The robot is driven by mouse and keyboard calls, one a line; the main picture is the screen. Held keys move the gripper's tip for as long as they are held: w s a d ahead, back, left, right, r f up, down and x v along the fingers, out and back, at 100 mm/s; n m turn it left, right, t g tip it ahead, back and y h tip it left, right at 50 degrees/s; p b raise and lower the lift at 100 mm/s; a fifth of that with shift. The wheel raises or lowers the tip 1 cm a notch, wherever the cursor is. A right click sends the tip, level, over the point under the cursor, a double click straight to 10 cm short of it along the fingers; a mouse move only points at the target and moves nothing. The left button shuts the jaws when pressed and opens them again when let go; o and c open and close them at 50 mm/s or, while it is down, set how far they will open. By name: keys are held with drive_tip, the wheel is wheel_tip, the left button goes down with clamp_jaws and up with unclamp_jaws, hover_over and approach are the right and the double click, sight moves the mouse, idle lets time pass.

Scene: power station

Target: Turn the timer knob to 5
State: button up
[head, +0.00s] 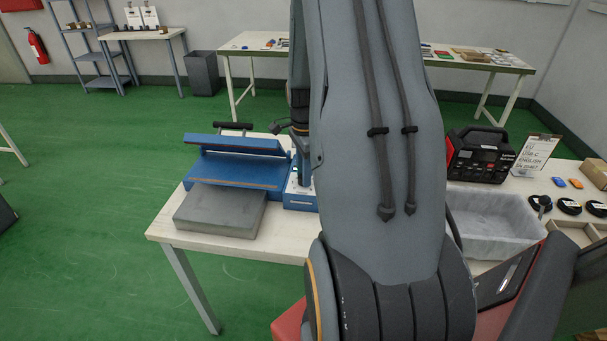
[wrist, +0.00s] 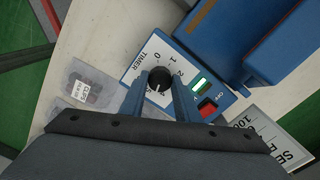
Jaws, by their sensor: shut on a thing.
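The black timer knob (wrist: 160,76) sits on the white control panel of the blue machine (wrist: 205,68). In the wrist view, TIMER and the numbers 0, 1 and 2 show around the knob. The rest of the dial is hidden behind my fingers. A small light mark shows on the knob, but I cannot tell which number it points at. My gripper (wrist: 160,96) has one finger on each side of the knob and is shut on it. In the head view the blue machine (head: 232,165) stands on the table, its panel partly hidden by my arm.
A green-lit switch and a red switch (wrist: 207,107) sit beside the dial. A grey slab (head: 220,210) lies before the machine. A grey tray (head: 490,220) and a black-and-red device (head: 478,155) stand to the right. A clear bag (wrist: 83,88) lies near the panel.

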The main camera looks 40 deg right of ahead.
drive_tip(key=shift+m, duration=1.6)
drive_tip(key=o, duration=1)
drive_tip(key=shift+o, duration=0.2)
drive_tip(key=shift+r+b, duration=1.15)
drive_tip(key=shift+r, duration=2.8)
